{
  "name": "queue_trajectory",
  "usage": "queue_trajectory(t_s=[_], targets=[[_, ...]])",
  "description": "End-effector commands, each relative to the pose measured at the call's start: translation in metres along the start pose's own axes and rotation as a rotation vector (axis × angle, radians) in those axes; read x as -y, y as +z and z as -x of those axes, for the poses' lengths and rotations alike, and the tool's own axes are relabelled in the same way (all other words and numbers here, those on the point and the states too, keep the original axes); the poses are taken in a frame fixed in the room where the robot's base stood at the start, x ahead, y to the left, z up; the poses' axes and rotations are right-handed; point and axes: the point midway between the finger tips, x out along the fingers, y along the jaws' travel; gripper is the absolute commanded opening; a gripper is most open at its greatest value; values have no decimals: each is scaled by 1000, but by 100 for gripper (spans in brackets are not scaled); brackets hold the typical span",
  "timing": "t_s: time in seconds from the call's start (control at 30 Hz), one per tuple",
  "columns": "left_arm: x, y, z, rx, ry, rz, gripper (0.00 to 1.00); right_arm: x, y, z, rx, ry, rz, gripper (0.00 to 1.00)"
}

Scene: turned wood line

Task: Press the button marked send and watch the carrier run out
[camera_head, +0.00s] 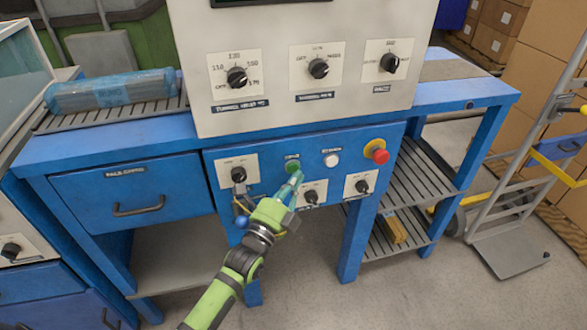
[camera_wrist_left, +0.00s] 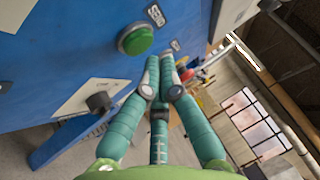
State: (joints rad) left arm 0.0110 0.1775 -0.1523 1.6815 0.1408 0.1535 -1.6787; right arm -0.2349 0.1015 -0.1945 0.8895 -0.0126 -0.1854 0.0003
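A green round button (camera_head: 292,167) sits on the blue front panel, under a small label too blurred to read for certain. It shows whole and uncovered in the left wrist view (camera_wrist_left: 136,39). My left gripper (camera_head: 297,178) is in front of the panel, with its fingertips just below the green button in the head view. In the left wrist view its green fingers (camera_wrist_left: 160,66) come together at the tips with nothing between them, beside the button and apart from its face. My right gripper is not in view. I cannot make out a carrier.
A white button (camera_head: 331,160) and a red stop knob (camera_head: 377,151) are right of the green button. Black dials (camera_head: 238,174) surround the area. A blue wrapped bundle (camera_head: 110,90) lies on slats at left. A hand truck (camera_head: 510,220) stands at right.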

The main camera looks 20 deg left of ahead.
Motion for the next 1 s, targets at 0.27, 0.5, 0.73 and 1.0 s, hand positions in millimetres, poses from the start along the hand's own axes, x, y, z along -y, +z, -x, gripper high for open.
queue_trajectory(t_s=[0.27,0.5,0.73,1.0], targets=[[0,0,0,0,0,0,0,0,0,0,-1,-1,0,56],[-2,4,-5,0,0,-1,0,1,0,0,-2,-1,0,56],[-2,6,-6,0,0,0,0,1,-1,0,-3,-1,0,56],[-3,6,-6,0,0,0,0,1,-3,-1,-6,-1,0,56]])
